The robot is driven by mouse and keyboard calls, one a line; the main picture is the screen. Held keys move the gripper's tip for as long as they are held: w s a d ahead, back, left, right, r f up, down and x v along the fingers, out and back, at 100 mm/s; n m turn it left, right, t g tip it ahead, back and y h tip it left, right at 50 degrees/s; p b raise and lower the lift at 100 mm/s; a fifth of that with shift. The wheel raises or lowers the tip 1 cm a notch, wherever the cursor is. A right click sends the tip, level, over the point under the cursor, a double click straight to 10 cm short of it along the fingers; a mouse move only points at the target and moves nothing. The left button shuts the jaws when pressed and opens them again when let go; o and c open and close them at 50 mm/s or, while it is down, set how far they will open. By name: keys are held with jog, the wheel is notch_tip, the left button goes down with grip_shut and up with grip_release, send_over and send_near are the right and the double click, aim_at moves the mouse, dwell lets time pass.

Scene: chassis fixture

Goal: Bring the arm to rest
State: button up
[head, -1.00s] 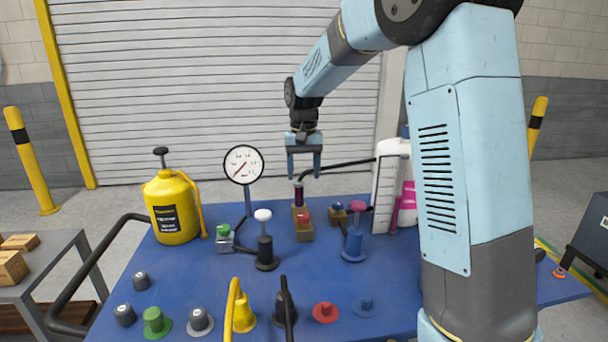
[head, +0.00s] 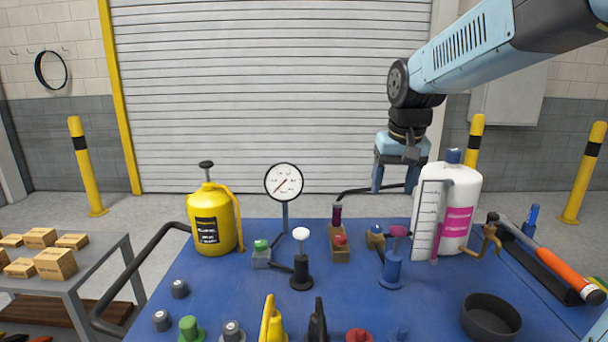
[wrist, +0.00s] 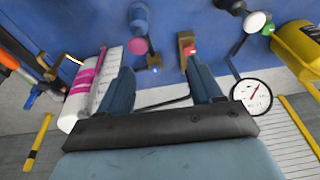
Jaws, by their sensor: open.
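My gripper (head: 395,178) hangs from my blue arm above the back right of the blue table (head: 240,295), fingers down. It is open, with nothing between the fingers. In the head view it overlaps the left side of the white jug (head: 462,190); I cannot tell the gap between them. In the wrist view my gripper (wrist: 163,88) shows its two fingers spread apart, with the jug (wrist: 82,100) beside the left finger and the gauge (wrist: 252,95) to the right.
A yellow canister (head: 213,222), a round gauge (head: 284,182) and several valves, such as a white-topped one (head: 301,262), stand on the table. A black bowl (head: 490,318) and an orange-handled tool (head: 560,270) lie at the right. A side table (head: 75,285) holds boxes.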

jog(key=s+d+f+t, duration=0.1)
jog(key=s+d, duration=0.1)
jog(key=s, duration=0.6)
jog(key=s+d+t, duration=0.1)
jog(key=s+d, duration=0.1)
jog(key=s, duration=0.7)
jog(key=shift+s+d+f+t, duration=0.3)
jog(key=shift+d+f+t, duration=0.05)
jog(key=shift+f+t, duration=0.05)
dwell(0.7)
